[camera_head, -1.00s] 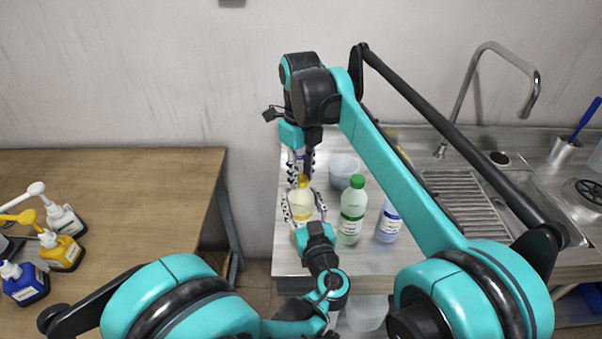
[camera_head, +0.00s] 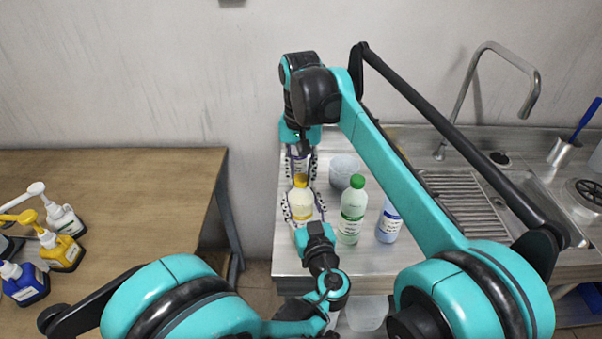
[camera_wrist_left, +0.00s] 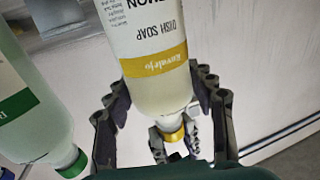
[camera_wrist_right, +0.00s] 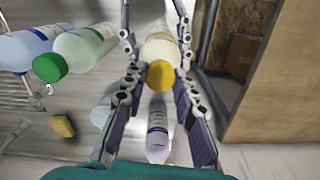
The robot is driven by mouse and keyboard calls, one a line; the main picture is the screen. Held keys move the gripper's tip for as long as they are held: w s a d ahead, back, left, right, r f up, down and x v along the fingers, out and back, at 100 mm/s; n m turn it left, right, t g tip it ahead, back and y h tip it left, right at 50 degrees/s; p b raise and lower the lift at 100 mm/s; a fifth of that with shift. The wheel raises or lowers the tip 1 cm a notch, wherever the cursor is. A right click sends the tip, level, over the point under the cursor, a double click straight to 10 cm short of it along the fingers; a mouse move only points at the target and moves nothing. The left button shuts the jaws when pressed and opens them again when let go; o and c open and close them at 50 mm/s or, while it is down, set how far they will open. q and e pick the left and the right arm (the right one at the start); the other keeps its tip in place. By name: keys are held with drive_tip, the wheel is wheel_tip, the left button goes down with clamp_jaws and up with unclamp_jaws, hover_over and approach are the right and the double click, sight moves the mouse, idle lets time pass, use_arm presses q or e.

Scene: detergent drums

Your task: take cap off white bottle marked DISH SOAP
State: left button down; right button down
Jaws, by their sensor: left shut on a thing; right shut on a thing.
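The white bottle (camera_head: 302,207) with a yellow cap (camera_head: 300,180) stands upright on the steel counter; its DISH SOAP label shows in the left wrist view (camera_wrist_left: 152,40). My left gripper (camera_head: 304,213) is shut around its body, one finger on each side. My right gripper (camera_wrist_right: 159,72) comes down from above and is shut on the yellow cap, which shows between its fingers in the right wrist view (camera_wrist_right: 160,75). The cap sits on the bottle's neck. Dark fingertips flank the cap (camera_wrist_left: 172,133) in the left wrist view. Exact finger contact is hard to see.
A green-capped bottle (camera_head: 352,215) and a blue bottle (camera_head: 389,222) stand close to the right. A purple-labelled bottle (camera_wrist_right: 157,135) and a pale bowl (camera_head: 345,171) are behind. A yellow sponge (camera_wrist_right: 62,125) lies nearby. The wooden table (camera_head: 130,190) is at left.

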drive_tip(key=n, duration=0.7)
drive_tip(key=shift+n, duration=0.3)
drive_tip(key=n, duration=2.1)
drive_tip(key=shift+r, duration=0.3)
drive_tip(key=shift+r, duration=0.85)
